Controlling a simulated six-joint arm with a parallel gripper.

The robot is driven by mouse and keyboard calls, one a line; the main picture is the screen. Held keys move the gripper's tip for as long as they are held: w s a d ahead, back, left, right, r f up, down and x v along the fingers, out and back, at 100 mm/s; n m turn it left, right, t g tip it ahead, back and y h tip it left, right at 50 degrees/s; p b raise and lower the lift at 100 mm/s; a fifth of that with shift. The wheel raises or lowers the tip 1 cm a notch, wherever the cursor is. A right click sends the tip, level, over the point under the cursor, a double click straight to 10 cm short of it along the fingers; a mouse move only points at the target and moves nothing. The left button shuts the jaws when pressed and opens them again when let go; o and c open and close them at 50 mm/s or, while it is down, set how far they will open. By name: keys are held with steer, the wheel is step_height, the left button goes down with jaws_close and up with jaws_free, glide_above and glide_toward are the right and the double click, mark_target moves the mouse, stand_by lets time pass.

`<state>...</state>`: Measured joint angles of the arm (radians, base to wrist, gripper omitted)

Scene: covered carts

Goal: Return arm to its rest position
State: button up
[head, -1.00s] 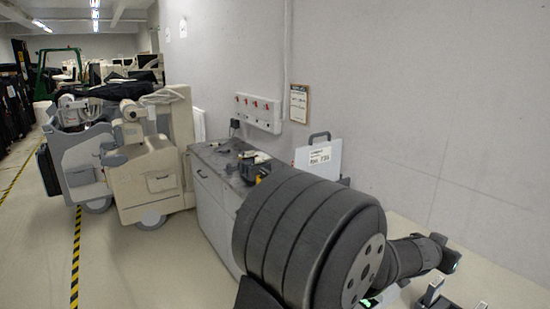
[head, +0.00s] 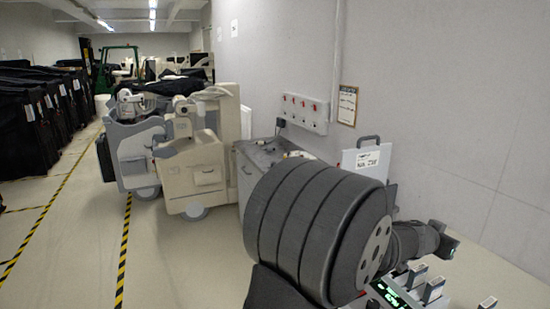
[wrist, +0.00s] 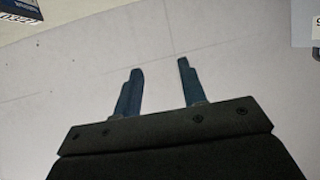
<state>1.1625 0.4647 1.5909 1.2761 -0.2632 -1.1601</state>
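My gripper (wrist: 160,68) shows in the wrist view with its two dark blue fingers apart and nothing between them. Pale wall or floor with thin lines fills the view behind it. In the head view my arm, with thick dark ribbed links, fills the lower middle and right. I cannot clearly make out the gripper's fingers there.
A grey-topped cabinet (head: 247,184) stands against the wall behind my arm, with a white labelled panel (head: 366,165) to its right. Beige and grey medical carts (head: 195,165) stand left of it. Covered black carts (head: 25,135) line the far left. Taped floor (head: 70,240) between is clear.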

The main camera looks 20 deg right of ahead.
steer(key=w+a+f+m+g, duration=0.1)
steer(key=w, duration=0.6)
steer(key=shift+w+a+f+m+g, duration=0.25)
steer(key=shift+a+f+m+g, duration=0.05)
steer(key=shift+f+g, duration=0.1)
